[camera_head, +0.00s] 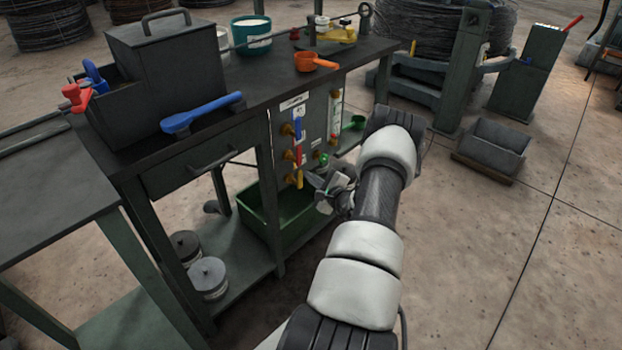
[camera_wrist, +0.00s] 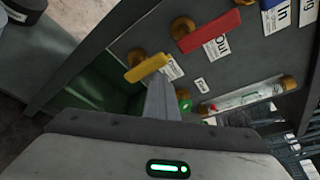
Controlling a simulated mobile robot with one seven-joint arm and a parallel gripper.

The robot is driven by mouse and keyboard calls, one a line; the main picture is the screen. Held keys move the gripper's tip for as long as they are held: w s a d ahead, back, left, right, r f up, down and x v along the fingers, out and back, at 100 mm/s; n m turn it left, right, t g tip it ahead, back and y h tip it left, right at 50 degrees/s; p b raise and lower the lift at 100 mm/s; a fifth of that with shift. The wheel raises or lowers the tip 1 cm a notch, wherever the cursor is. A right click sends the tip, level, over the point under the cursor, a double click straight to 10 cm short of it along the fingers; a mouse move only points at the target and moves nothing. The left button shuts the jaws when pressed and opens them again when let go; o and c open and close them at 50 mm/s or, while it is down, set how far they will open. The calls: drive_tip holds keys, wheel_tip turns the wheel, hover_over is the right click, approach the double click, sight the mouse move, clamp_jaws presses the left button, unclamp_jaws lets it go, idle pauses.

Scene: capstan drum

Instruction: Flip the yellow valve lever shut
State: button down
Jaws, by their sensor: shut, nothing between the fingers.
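The yellow valve lever (camera_head: 299,178) is the lowest of three levers on the grey panel under the bench top. In the head view it hangs roughly downward beside its brass fitting. In the wrist view the yellow lever (camera_wrist: 146,69) lies close to the tip of my gripper (camera_wrist: 158,84), partly in front of its brass stem. My gripper (camera_head: 326,192) is shut and empty, just right of the lever in the head view. I cannot tell whether the fingertips touch the lever.
A red lever (camera_wrist: 208,29) and a blue lever (camera_head: 297,129) sit above on the same panel. A clear gauge tube (camera_wrist: 243,96) and a green knob (camera_head: 323,159) are nearby. A green bin (camera_head: 262,222) stands below.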

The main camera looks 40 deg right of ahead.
drive_tip(key=shift+w+a+r, duration=0.1)
drive_tip(key=shift+w+a, duration=0.1)
drive_tip(key=shift+a, duration=0.35)
drive_tip(key=d+b, duration=0.2)
drive_tip(key=d, duration=0.3)
drive_tip(key=a+f+p+v, duration=0.1)
drive_tip(key=f+p+v, duration=0.1)
drive_tip(key=v, duration=0.8)
drive_tip(key=shift+s+f, duration=0.15)
drive_tip(key=shift+f, duration=0.05)
drive_tip(key=shift+d, duration=0.1)
